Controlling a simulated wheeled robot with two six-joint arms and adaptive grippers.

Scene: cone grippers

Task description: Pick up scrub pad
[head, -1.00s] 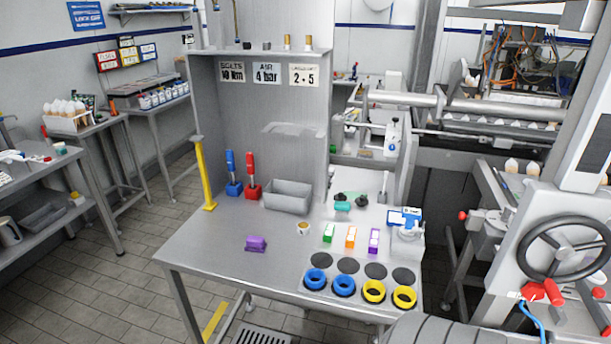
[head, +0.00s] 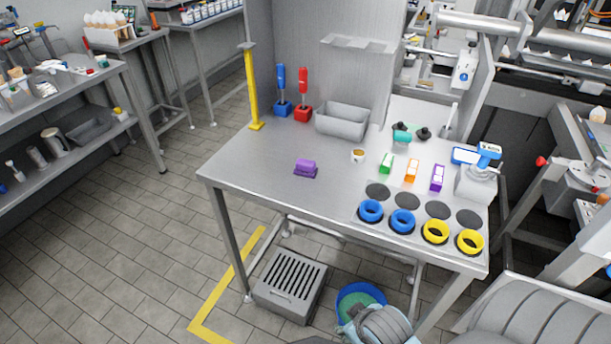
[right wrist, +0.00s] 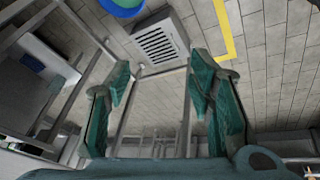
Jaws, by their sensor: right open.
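The scrub pad (head: 305,169) is a small purple block. It lies on the steel table (head: 255,165), left of the middle, with clear metal around it. My right gripper (head: 356,331) shows in part at the bottom edge of the head view, below the table's front edge and well away from the pad. In the right wrist view its two teal fingers (right wrist: 161,85) stand wide apart with nothing between them. The pad does not show in the right wrist view. My left gripper is not in view.
A grey bin (head: 342,122), a small cup (head: 358,155) and red and blue upright tools stand behind the pad. Blue and yellow rings (head: 436,231) sit at the right front. A yellow post (head: 252,90) stands at the left corner. A slotted grey box (head: 290,285) and blue tub are on the floor.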

